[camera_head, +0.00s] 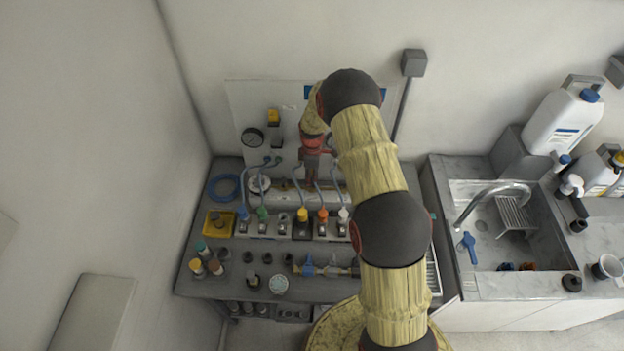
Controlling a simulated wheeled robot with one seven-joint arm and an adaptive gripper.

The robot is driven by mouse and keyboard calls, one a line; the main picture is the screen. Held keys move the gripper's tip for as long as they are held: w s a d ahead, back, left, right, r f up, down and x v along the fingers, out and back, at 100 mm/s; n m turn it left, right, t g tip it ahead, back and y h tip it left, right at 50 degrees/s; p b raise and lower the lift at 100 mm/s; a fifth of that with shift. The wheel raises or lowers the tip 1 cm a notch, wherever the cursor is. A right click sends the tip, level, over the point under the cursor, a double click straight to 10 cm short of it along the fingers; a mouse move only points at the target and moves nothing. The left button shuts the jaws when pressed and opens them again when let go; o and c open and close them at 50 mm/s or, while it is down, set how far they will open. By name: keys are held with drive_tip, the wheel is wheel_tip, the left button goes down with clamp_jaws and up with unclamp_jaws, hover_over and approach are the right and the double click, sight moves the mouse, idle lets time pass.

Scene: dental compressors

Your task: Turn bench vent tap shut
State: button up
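My arm reaches over the bench (195,284) to the back panel (240,97). My gripper (309,174) is small and dark in front of the panel, above the row of coloured taps. Its fingers are too small to tell open from shut. The row has blue, green, yellow (302,215), orange (322,216) and white taps with hoses. A blue-handled valve (308,267) on a brass pipe fitting lies nearer the front. I cannot tell which one is the bench vent tap. My arm hides the right part of the bench and panel.
A round gauge (252,138) and a yellow fitting (273,116) are on the panel. A yellow box (219,224), blue hose coil (223,187) and small bottles (205,260) stand at the left. A sink (500,262) is at the right, with a white jug (562,118) behind.

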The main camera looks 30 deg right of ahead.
clamp_jaws()
drive_tip(key=shift+m, duration=0.3)
drive_tip(key=m+b, duration=0.2)
drive_tip(key=m, duration=0.1)
drive_tip(key=shift+f+m, duration=0.1)
drive_tip(key=shift+m, duration=0.3)
drive_tip(key=m+b, duration=0.2)
drive_tip(key=m, duration=0.2)
drive_tip(key=m+b, duration=0.1)
drive_tip(key=m, duration=0.4)
drive_tip(key=m+b, duration=0.1)
drive_tip(key=m, duration=0.3)
drive_tip(key=shift+m, duration=0.4)
drive_tip(key=shift+o, duration=2.2)
unclamp_jaws()
